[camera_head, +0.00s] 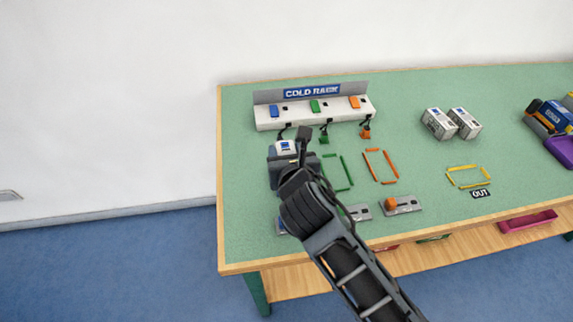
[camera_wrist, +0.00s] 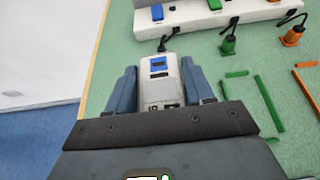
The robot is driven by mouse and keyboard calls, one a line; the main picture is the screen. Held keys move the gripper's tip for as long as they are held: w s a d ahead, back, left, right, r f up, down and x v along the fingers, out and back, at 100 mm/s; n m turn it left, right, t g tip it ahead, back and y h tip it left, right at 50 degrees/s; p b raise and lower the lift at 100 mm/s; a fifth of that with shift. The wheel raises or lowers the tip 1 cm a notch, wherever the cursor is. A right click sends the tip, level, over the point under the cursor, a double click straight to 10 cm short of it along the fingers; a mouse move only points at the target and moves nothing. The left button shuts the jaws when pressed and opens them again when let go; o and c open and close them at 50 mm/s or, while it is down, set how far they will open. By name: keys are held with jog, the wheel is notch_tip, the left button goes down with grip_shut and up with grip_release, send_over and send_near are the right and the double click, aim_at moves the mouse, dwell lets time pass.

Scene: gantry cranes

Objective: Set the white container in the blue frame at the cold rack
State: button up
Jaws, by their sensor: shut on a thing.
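The white container (camera_head: 285,147) with a blue patch on top is held between the two fingers of my gripper (camera_head: 290,162), at the left end of the table in front of the cold rack (camera_head: 311,111). In the wrist view the container (camera_wrist: 159,90) stands between the blue-grey fingers of my gripper (camera_wrist: 160,88), with its blue label up. No blue frame shows; the container and my gripper cover the spot left of the green frame (camera_head: 337,171). I cannot tell whether the container touches the table.
A black cable (camera_wrist: 166,42) hangs from the rack right behind the container. The orange frame (camera_head: 381,165) and yellow frame (camera_head: 468,176) are empty. Two more white containers (camera_head: 438,124) stand further right.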

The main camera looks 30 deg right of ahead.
jog(key=shift+f+b, duration=0.35)
jog(key=shift+f, duration=1.6)
jog(key=shift+f, duration=0.1)
jog(key=o, duration=1.1)
jog(key=shift+s, duration=0.15)
jog(key=v, duration=1.2)
